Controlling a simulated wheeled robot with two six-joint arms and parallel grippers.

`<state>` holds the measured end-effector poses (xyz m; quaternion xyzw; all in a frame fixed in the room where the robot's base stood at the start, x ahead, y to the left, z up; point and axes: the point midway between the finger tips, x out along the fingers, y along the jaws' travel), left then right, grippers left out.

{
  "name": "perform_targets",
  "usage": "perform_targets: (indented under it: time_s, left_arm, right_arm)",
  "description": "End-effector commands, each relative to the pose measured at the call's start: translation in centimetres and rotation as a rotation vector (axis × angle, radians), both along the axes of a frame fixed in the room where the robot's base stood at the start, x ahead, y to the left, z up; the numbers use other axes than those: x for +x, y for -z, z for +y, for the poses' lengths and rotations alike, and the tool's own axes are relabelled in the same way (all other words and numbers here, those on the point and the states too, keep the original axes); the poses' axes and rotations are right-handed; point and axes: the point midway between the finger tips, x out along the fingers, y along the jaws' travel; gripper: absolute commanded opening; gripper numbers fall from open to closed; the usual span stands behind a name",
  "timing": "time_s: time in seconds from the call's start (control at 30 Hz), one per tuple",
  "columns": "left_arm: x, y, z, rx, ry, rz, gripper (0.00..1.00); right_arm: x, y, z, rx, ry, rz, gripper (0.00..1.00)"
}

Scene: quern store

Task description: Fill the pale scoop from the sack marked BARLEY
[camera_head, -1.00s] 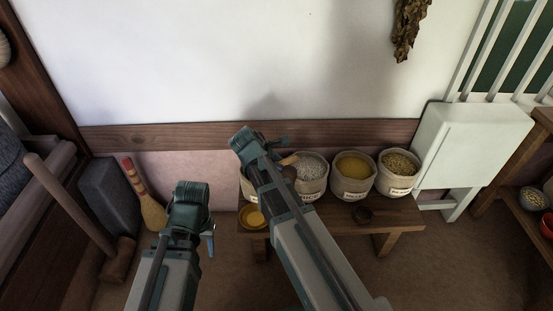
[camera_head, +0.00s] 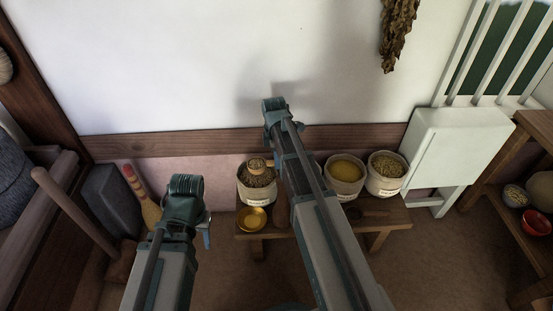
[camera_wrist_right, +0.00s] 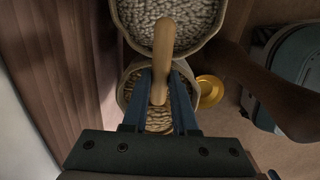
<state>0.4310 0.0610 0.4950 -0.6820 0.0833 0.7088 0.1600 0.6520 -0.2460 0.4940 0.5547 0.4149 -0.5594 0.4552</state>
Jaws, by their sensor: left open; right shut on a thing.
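The pale wooden scoop (camera_head: 257,163) is at the leftmost sack (camera_head: 257,195), which holds brown grain. Its bowl looks brown inside; I cannot tell if it is above or touching the grain. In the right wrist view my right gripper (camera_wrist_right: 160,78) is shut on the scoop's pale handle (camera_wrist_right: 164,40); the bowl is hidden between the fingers. In the head view my right arm hides that gripper. The leftmost sack's label is too small to read. My left gripper (camera_head: 208,238) is open and empty, left of the bench, apart from the sacks.
The low bench (camera_head: 330,221) also carries a yellow-grain sack (camera_head: 345,190), a paler-grain sack (camera_head: 386,186), a yellow dish (camera_head: 252,218) and a dark scoop (camera_head: 374,210). A white-grain sack (camera_wrist_right: 180,15) shows in the wrist view. A wall stands close behind.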

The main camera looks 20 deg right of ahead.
Motion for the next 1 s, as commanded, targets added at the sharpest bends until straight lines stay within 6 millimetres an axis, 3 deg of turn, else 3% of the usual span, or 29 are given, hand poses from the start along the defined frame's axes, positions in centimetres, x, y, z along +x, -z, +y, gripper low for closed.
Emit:
perform_targets:
  time_s: [0.4, 1.0]
  left_arm:
    - [0.0, -3.1, 0.1, 0.005, -0.005, 0.0, 0.5]
    - [0.0, -3.3, 0.1, 0.005, -0.006, 0.0, 0.5]
  right_arm:
    - [0.1, -3.1, -0.1, 0.041, 0.001, 0.026, 0.0]
    - [0.0, -3.3, -0.1, 0.049, 0.0, 0.03, 0.0]
